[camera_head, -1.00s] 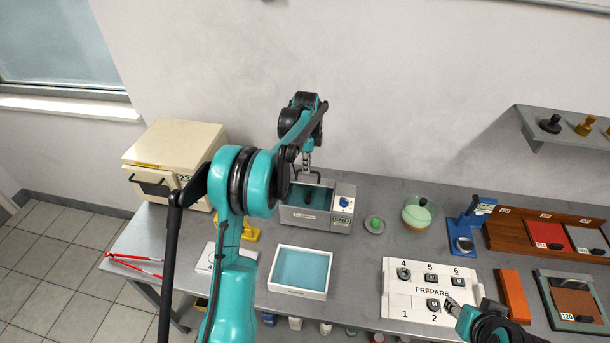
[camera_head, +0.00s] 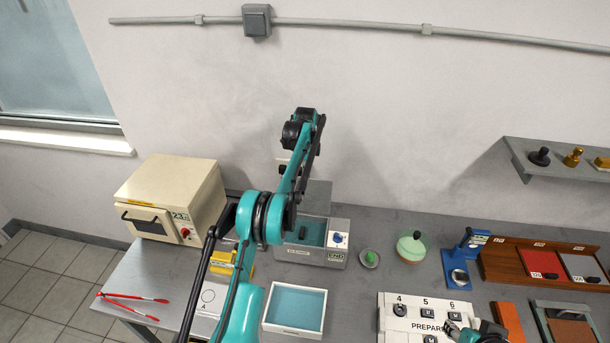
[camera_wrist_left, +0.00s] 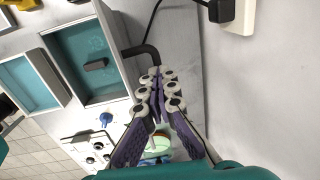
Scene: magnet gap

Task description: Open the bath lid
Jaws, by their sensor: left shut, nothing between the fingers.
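The bath (camera_head: 312,255) is a grey metal box with a blue knob, in the middle of the bench. Teal liquid and a dark block show inside it; in the left wrist view the bath (camera_wrist_left: 88,60) is uncovered too. The grey lid (camera_head: 320,196) stands up at its back edge. A black bent handle (camera_wrist_left: 143,50) sticks out from the lid towards the wall. My left gripper (camera_wrist_left: 159,76) is shut and empty, close to that handle on the wall side; contact cannot be told. My right gripper (camera_head: 452,327) is over the numbered board.
A cream oven (camera_head: 172,197) stands left of the bath. A white tray with blue liquid (camera_head: 295,307) lies in front. A green-lidded dish (camera_head: 411,246) is to the right, the numbered board (camera_head: 400,311) at front. A wall socket (camera_wrist_left: 240,18) with a black plug is near my left gripper.

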